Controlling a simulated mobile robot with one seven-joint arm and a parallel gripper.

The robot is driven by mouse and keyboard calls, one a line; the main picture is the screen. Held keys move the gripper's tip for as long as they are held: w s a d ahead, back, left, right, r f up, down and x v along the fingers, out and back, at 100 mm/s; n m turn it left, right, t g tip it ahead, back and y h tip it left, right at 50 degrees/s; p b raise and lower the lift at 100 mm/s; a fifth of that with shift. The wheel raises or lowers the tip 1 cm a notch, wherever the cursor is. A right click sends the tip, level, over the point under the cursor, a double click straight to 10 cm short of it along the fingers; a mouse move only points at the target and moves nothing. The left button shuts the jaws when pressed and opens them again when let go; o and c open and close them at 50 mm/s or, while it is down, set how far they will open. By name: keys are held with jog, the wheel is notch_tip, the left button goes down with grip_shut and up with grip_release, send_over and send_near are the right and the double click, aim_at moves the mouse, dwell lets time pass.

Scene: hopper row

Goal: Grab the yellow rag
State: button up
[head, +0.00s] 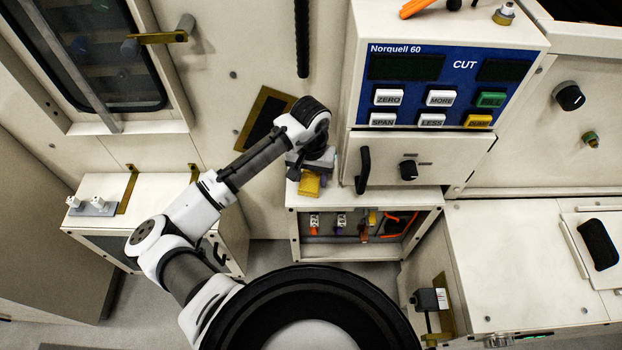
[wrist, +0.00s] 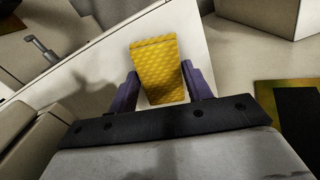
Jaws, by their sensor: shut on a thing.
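The yellow rag (head: 309,184) is a small block-like folded cloth with a quilted texture. In the head view it is just below my gripper (head: 312,170), over the left end of the top of the low open cabinet (head: 330,199). In the wrist view the rag (wrist: 157,66) lies between the two purple fingers of my gripper (wrist: 164,88), which are shut on its sides. I cannot tell whether the rag touches the surface below it.
A blue control panel (head: 447,86) with buttons is on the box right of my gripper. A black handle (head: 362,170) sticks out close to my gripper's right. A white cabinet (head: 150,188) stands at the left, with floor between it and the low cabinet.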

aim_at(311, 182)
jog(key=shift+s, duration=0.1)
jog(key=shift+r+b, duration=0.2)
jog(key=shift+b, duration=0.15)
jog(key=r, duration=0.2)
jog(key=r+b, duration=0.1)
jog(key=r, duration=0.1)
jog(key=s+r, duration=0.1)
jog(key=r, duration=0.1)
jog(key=shift+r, duration=0.25)
jog(key=s+p, duration=0.9)
jog(key=s, duration=0.9)
jog(key=shift+s, duration=0.4)
jog(key=shift+r, duration=0.1)
